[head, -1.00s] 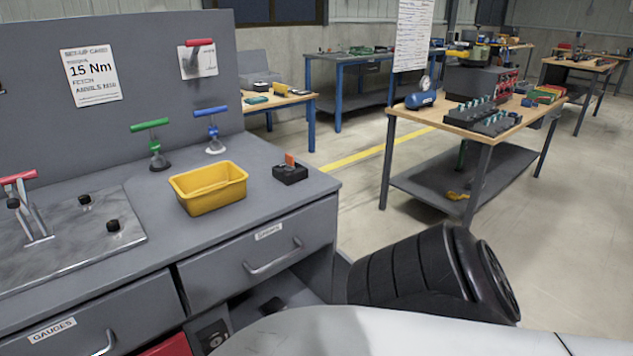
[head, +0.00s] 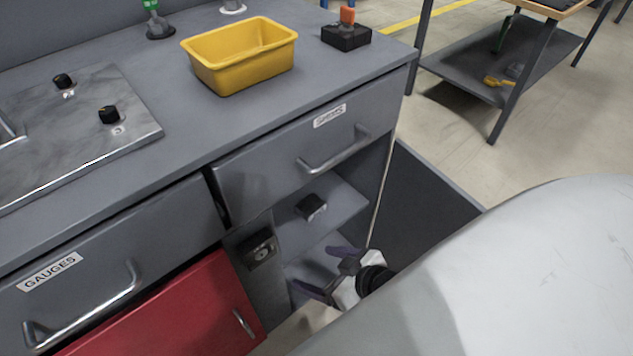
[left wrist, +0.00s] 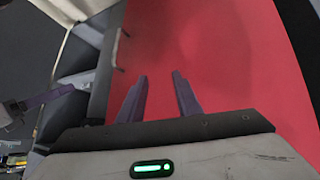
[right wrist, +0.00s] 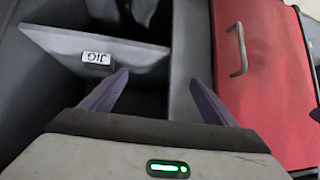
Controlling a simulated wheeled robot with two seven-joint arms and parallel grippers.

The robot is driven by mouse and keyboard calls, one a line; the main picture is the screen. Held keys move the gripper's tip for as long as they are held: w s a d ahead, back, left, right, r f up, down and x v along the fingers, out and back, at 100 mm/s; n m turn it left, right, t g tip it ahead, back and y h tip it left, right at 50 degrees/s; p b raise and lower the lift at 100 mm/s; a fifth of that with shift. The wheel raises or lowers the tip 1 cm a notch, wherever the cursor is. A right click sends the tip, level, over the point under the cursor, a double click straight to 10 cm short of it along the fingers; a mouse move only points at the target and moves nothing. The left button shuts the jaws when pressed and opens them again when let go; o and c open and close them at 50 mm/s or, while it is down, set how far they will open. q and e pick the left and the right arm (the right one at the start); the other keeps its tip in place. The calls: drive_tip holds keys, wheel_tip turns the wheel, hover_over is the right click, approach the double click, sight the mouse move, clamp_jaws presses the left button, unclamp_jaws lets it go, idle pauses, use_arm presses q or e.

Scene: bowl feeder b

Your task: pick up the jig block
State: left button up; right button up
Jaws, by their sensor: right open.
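A small dark block (head: 311,206), which looks like the jig block, lies on the upper shelf of an open cabinet compartment under the counter. My right gripper (head: 313,267) is open and empty, at the compartment's opening, below and in front of the block. My left gripper (left wrist: 160,76) is open and empty, facing a red surface; it is not in the head view.
A red cabinet door (head: 180,315) is left of the compartment. Drawer handles (head: 335,152) stick out above it. A yellow bin (head: 240,58) and a black holder with an orange piece (head: 346,36) stand on the counter.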

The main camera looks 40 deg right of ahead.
drive_tip(key=w+d+f+t+b, duration=0.1)
drive_tip(key=w+d+f+b, duration=0.5)
drive_tip(key=t+b, duration=0.2)
drive_tip(key=b, duration=0.4)
approach(312, 205)
drive_tip(key=f, duration=0.1)
drive_tip(key=shift+m+t+h, duration=0.3)
drive_tip(key=shift+m+h, duration=0.1)
drive_tip(key=shift+h, duration=0.1)
drive_tip(key=x, duration=0.2)
drive_tip(key=b+x, duration=0.1)
drive_tip(key=x, duration=0.1)
drive_tip(key=shift+a, duration=0.25)
drive_tip(key=b+x, duration=0.1)
drive_tip(key=x, duration=0.4)
drive_tip(key=shift+w+a+b, duration=0.2)
drive_tip(key=shift+w+b, duration=0.1)
drive_tip(key=shift+b, duration=0.1)
drive_tip(key=shift+w, duration=0.2)
use_arm(q)
drive_tip(key=w+d+f+m+h, duration=0.1)
drive_tip(key=d+f+h, duration=0.1)
drive_tip(key=d+f, duration=0.3)
drive_tip(key=shift+d+h, duration=0.25)
drive_tip(key=shift+h, duration=0.15)
drive_tip(key=shift+w+f, duration=0.1)
use_arm(e)
drive_tip(key=shift+c, duration=0.3)
drive_tip(key=c, duration=1.3)
